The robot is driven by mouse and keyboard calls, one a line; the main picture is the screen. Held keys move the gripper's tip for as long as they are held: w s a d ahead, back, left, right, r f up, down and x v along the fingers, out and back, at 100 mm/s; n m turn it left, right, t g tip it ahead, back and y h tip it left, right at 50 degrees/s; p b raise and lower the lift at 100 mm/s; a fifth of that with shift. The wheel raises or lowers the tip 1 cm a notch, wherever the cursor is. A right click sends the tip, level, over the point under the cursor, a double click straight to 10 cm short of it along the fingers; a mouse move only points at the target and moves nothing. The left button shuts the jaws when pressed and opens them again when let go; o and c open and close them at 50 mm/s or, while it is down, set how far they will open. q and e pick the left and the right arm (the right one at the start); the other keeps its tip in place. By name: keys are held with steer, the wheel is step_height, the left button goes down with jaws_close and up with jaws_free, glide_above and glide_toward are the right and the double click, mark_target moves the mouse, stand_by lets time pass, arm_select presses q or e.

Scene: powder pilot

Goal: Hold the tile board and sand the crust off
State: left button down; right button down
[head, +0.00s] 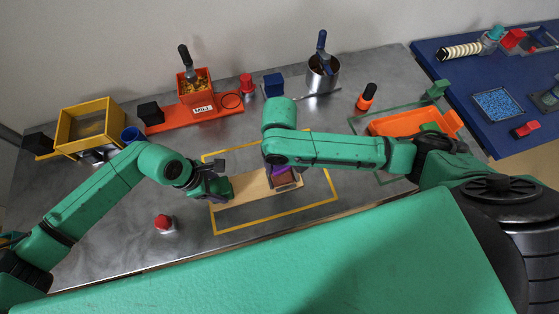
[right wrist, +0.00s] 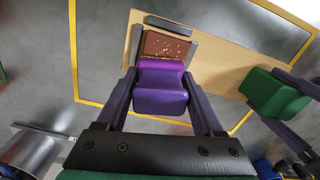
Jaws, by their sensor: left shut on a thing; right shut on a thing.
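The pale wooden tile board (head: 245,187) lies inside the yellow outline on the metal table; it also shows in the right wrist view (right wrist: 228,62). A brown tile (right wrist: 166,44) with pale specks of crust sits at one end of it, between dark grey strips. My left gripper (head: 214,189) is shut on the green block (right wrist: 275,94) at the board's other end. My right gripper (head: 277,172) is shut on a purple sanding block (right wrist: 160,88). The block is at the tile's edge, covering part of it; whether it touches the tile I cannot tell.
A red-topped button (head: 164,222) stands left of the outline. A yellow-framed sieve box (head: 90,127), an orange mill (head: 200,100) and a metal pot (head: 322,74) stand along the back. An orange tray (head: 415,122) is at right. A blue table (head: 490,95) adjoins.

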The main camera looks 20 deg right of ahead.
mark_target(284, 179)
steer(key=shift+f, duration=0.5)
steer(key=shift+s, duration=1.55)
steer(key=shift+w, duration=0.1)
arm_select(q)
steer(key=shift+s, duration=0.1)
arm_select(e)
steer(key=shift+w, duration=1.15)
arm_select(q)
steer(key=shift+s, duration=0.1)
arm_select(e)
steer(key=shift+w+f, duration=0.1)
steer(key=shift+w, duration=0.2)
steer(key=shift+s+d, duration=0.2)
steer(key=shift+s, duration=1.35)
